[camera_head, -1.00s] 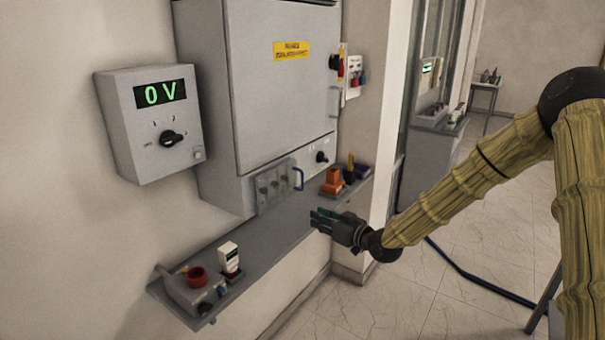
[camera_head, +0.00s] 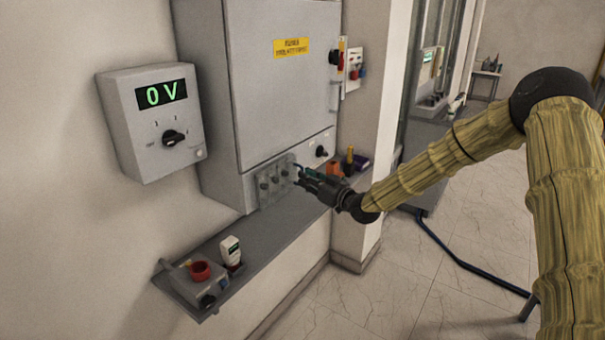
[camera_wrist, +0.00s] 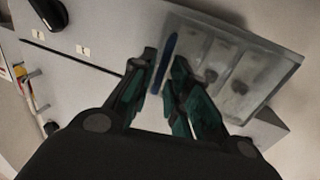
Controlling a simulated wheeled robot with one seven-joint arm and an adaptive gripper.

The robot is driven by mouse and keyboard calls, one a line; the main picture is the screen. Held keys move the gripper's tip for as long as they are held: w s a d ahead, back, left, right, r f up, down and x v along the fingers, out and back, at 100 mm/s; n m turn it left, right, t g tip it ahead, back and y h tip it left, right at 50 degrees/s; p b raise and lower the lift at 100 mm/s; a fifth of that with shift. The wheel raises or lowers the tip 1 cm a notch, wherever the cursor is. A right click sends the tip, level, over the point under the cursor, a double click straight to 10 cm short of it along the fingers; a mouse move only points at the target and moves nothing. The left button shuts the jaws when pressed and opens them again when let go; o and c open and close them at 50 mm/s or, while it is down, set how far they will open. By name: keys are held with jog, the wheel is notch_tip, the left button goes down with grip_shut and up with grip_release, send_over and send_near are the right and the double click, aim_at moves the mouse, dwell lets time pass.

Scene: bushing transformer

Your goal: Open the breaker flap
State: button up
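The breaker flap (camera_head: 272,183) is a clear panel on the lower front of the grey cabinet, with several round breakers behind it. It looks closed. It also shows in the wrist view (camera_wrist: 237,62), tilted. Its blue handle (camera_wrist: 164,62) stands at the flap's side edge. My gripper (camera_head: 304,178) is at the flap's right edge, by the handle. In the wrist view the two fingers (camera_wrist: 166,85) are apart, one on each side of the blue handle. I cannot tell whether they touch it.
A grey shelf (camera_head: 245,238) runs below the cabinet (camera_head: 285,90), with a red-topped device (camera_head: 199,272) and a white meter (camera_head: 230,251). Orange and purple items (camera_head: 360,162) sit at its far end, close behind my gripper. A box reading 0 V (camera_head: 155,125) hangs left.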

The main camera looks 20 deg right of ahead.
jog(key=shift+p+x, duration=0.4)
jog(key=shift+x, duration=0.95)
jog(key=shift+c, duration=0.2)
grip_shut()
